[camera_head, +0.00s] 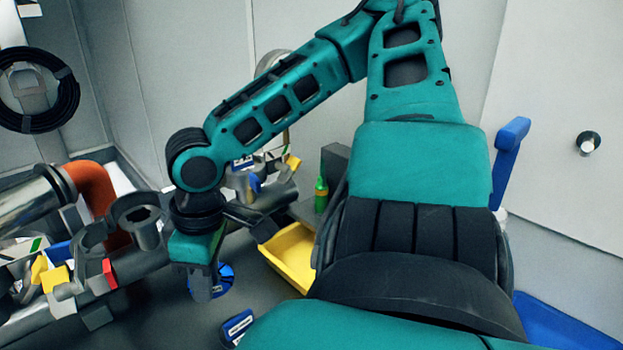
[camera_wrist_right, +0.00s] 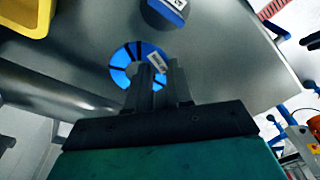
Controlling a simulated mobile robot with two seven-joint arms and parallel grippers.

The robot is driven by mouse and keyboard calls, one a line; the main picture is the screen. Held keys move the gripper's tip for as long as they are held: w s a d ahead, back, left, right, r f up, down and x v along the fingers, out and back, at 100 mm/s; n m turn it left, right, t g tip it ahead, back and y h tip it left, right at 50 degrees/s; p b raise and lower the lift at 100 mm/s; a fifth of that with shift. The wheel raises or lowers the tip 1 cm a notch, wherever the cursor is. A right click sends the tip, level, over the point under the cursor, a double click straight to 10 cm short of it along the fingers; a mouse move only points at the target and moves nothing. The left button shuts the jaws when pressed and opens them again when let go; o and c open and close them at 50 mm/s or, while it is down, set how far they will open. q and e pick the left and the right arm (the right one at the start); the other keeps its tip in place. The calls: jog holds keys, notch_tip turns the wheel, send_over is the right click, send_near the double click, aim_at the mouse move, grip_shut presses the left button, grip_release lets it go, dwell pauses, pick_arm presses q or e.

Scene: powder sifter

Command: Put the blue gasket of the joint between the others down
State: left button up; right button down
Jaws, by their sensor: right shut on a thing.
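The blue gasket (camera_head: 227,279) is a flat ring with dark marks, low over or on the grey bench top in the head view. It also shows in the right wrist view (camera_wrist_right: 120,74), with a white label near the fingertips. My right gripper (camera_head: 203,291) points down at the ring's near left edge and is shut on it. In the right wrist view, the fingers (camera_wrist_right: 157,76) cover its lower right side. I cannot tell whether the gasket touches the bench. The metal pipe joint parts (camera_head: 144,226) stand to the left. My left gripper is out of view.
A yellow tray (camera_head: 291,262) lies right of the gasket. A blue-and-white labelled piece (camera_head: 237,326) lies nearer. An orange pipe elbow (camera_head: 95,196) and yellow, blue and red blocks crowd the left. A green bottle (camera_head: 321,194) stands behind the tray. Some bench around the gasket is bare.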

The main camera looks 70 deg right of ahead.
jog(key=p, duration=0.4)
send_over(300, 266)
notch_tip(300, 266, down, 3)
jog(key=shift+s+r, duration=0.15)
jog(key=shift+r, duration=0.05)
jog(key=shift+f, duration=0.45)
notch_tip(300, 266, down, 3)
jog(key=shift+f+b, duration=0.15)
jog(key=shift+b, duration=0.55)
jog(key=shift+d+f, duration=0.15)
jog(key=shift+d, duration=0.05)
